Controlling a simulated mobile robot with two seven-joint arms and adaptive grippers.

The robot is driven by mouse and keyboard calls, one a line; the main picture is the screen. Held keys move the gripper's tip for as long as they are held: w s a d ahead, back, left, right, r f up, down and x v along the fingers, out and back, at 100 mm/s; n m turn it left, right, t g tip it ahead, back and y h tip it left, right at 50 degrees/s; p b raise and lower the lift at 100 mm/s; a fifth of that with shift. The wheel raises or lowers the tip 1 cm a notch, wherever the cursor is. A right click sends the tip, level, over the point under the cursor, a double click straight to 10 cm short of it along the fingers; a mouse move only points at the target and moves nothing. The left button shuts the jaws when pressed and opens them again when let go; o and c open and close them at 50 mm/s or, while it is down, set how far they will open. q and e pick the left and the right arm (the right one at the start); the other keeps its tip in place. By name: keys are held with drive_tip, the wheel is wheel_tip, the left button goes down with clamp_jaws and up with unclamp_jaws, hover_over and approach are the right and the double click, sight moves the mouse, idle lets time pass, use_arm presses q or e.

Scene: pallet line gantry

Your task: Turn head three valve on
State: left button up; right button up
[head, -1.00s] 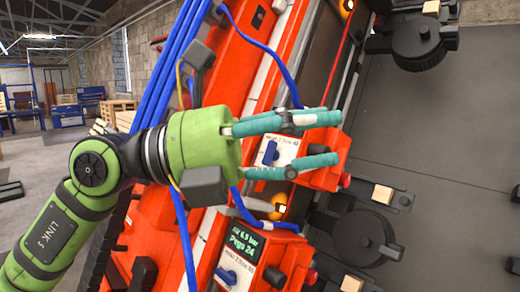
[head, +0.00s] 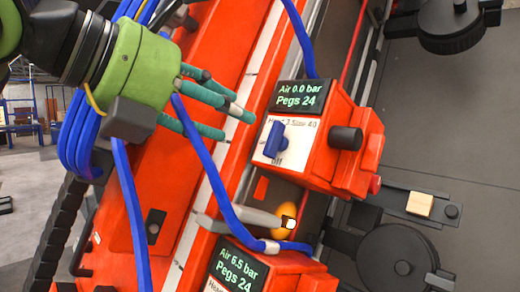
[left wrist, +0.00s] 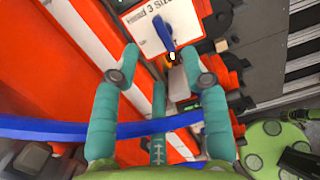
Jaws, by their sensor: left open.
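The head three unit (head: 325,160) is a red box; its display (head: 301,96) reads Air 0.0 bar, Pegs 24. Below the display, a blue valve handle (head: 273,139) sits on a white plate (head: 292,150) marked Head 3 Size 40, with "off" printed near the handle's lower end. My left gripper (head: 237,125) is open and empty, just left of the handle and apart from it. In the left wrist view the handle (left wrist: 163,33) lies beyond and between the open fingertips (left wrist: 160,62). My right gripper is not in view.
Another red unit (head: 250,270) below reads Air 6.5 bar, Pegs 24. A blue hose (head: 205,160) runs close by my left fingers and crosses the left wrist view (left wrist: 70,128). A yellow-orange lamp (head: 283,221) and grey bracket sit between the units. Dark round parts stand at right.

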sight(269, 134)
use_arm(q)
drive_tip(key=p+x, duration=0.1)
drive_tip(key=x, duration=0.2)
drive_tip(key=shift+w+d+p, duration=0.1)
drive_tip(key=shift+w+p, duration=0.05)
drive_tip(key=shift+p, duration=0.25)
drive_tip(key=p+x, duration=0.1)
drive_tip(key=x, duration=0.3)
drive_tip(key=shift+f, duration=0.15)
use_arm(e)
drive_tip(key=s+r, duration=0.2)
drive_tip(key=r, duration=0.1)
use_arm(q)
clamp_jaws()
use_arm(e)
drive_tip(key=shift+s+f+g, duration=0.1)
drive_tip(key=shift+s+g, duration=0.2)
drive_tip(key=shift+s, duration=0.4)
